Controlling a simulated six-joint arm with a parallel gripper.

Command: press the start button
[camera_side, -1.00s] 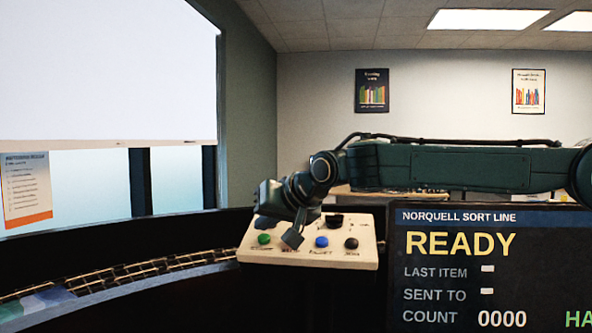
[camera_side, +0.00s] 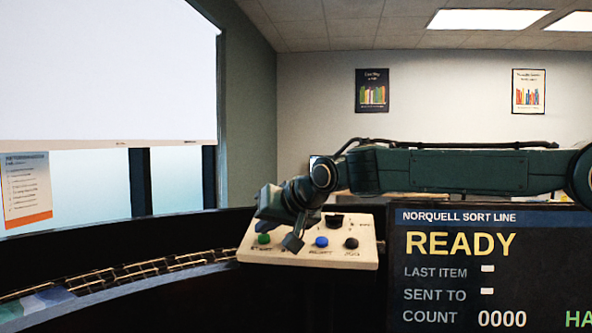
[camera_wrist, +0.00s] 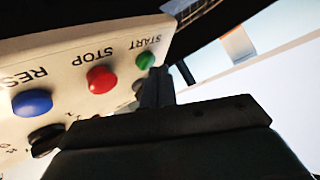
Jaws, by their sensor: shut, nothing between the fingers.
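The start button (camera_wrist: 145,60) is a small green button marked START at the end of a cream control panel (camera_wrist: 75,50). It also shows at the left of the panel in the side view (camera_side: 264,238). My gripper (camera_side: 293,243) is shut and empty, pointing down over the panel between the green and blue buttons in the side view, where it hides the red button. In the wrist view the dark fingertips (camera_wrist: 159,72) appear close beside the green button. I cannot tell whether they touch the panel.
A red STOP button (camera_wrist: 101,79) and a blue RESET button (camera_wrist: 32,103) sit in line with the green one. A black button (camera_side: 351,243) is at the right. A screen (camera_side: 490,265) reading READY stands right of the panel; a curved track (camera_side: 150,268) runs left.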

